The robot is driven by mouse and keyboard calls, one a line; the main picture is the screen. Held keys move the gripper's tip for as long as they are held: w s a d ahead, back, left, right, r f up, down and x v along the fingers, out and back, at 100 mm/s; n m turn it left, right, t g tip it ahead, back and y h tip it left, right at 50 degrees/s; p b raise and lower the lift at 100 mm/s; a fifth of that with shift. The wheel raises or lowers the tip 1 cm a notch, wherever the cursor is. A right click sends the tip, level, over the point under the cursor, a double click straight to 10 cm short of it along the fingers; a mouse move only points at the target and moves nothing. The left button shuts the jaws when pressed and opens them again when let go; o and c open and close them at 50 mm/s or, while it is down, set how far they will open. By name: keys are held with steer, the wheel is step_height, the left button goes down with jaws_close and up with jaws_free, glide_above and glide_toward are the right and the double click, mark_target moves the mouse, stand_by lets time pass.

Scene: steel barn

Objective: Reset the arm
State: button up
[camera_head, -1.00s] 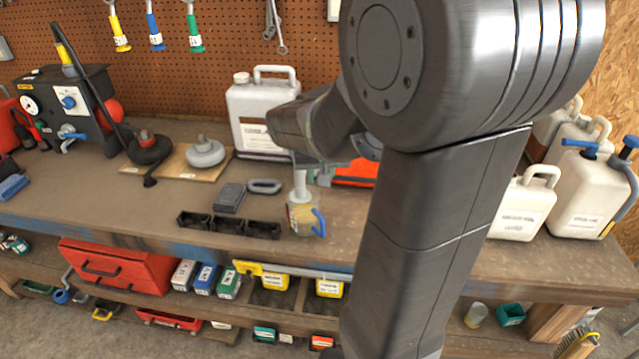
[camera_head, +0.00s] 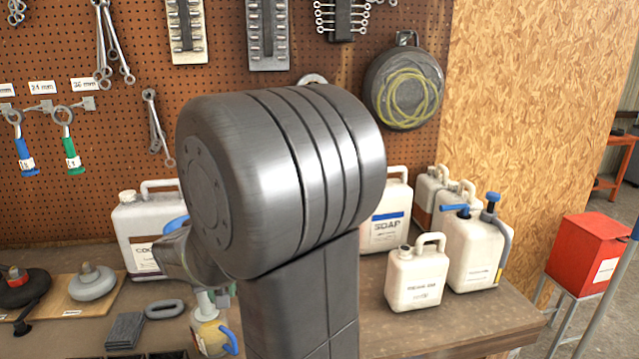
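My arm stands large in the middle of the view, its thick grey joint and upper link in front of the workbench (camera_head: 420,335). My gripper is mostly hidden behind the arm; only a little of what may be its end shows near the bench, so its fingers cannot be made out. A clear measuring jug (camera_head: 209,338) with a blue handle stands on the bench just below that end. A white part rises from the jug's top. I cannot tell whether the gripper touches it.
White jugs stand behind the arm, including a coolant-type jug (camera_head: 140,215), a soap jug (camera_head: 385,230) and a smaller jug (camera_head: 415,280). A grey ring (camera_head: 165,309) and dark block (camera_head: 125,330) lie left. A pegboard (camera_head: 240,85) with tools closes the back. A red box (camera_head: 585,253) stands right.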

steer(key=x, duration=0.8)
steer(key=shift+r, duration=1.15)
